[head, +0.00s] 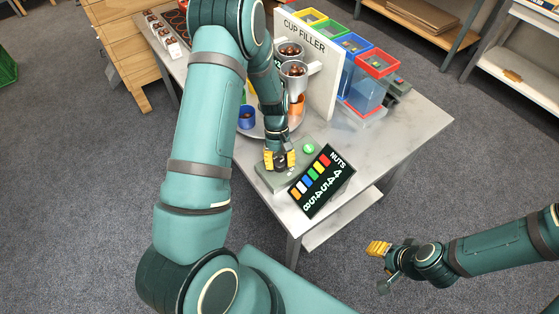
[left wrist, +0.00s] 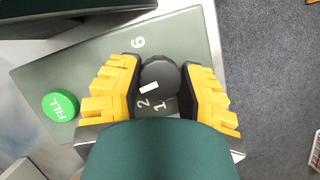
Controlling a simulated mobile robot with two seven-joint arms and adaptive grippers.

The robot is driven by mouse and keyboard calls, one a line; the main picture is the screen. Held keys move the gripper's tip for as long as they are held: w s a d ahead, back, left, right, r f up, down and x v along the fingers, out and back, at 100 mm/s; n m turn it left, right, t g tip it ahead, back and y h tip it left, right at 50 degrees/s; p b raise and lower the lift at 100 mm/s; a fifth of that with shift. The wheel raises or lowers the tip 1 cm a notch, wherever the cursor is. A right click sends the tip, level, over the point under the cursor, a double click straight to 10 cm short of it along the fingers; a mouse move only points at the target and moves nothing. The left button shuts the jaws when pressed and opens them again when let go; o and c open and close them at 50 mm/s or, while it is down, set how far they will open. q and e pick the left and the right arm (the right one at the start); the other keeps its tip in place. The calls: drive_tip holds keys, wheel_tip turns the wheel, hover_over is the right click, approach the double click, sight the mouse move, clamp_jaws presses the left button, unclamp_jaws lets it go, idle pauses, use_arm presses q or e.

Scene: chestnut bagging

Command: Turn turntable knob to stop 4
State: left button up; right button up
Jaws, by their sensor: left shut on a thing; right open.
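The black turntable knob (left wrist: 160,78) sits on a grey-green control panel (left wrist: 95,75), between the yellow fingers of my left gripper (left wrist: 163,90) in the left wrist view. The gripper is shut on it. A white mark on the knob points toward the lower left, near the digit 2; the digits 1 and 6 also show, and the other stops are hidden. In the head view my left gripper (head: 280,160) reaches down to the panel (head: 265,178). The turntable (head: 253,130) is partly hidden behind my arm. My right gripper (head: 378,249) is open and empty, away from the table.
A green FILL button (left wrist: 60,105) lies left of the knob in the left wrist view. The NUTS display (head: 322,180) stands at the table's front edge. The CUP FILLER board (head: 318,65) and coloured bins (head: 365,75) stand behind. A blue cup (head: 247,117) is near my arm.

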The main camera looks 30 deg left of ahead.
use_arm(q)
drive_tip(key=shift+s+f+m+g+y, duration=0.1)
drive_tip(key=shift+m+g+y, duration=0.2)
drive_tip(key=shift+m, duration=0.65)
drive_tip(key=shift+s+m+g+y, duration=0.1)
drive_tip(key=shift+m+g+y, duration=0.15)
drive_tip(key=shift+m, duration=0.7)
drive_tip(key=o, duration=1.2)
drive_tip(key=shift+w, duration=0.15)
drive_tip(key=shift+w+r, duration=0.15)
drive_tip(key=shift+r, duration=0.3)
drive_tip(key=v, duration=1.1)
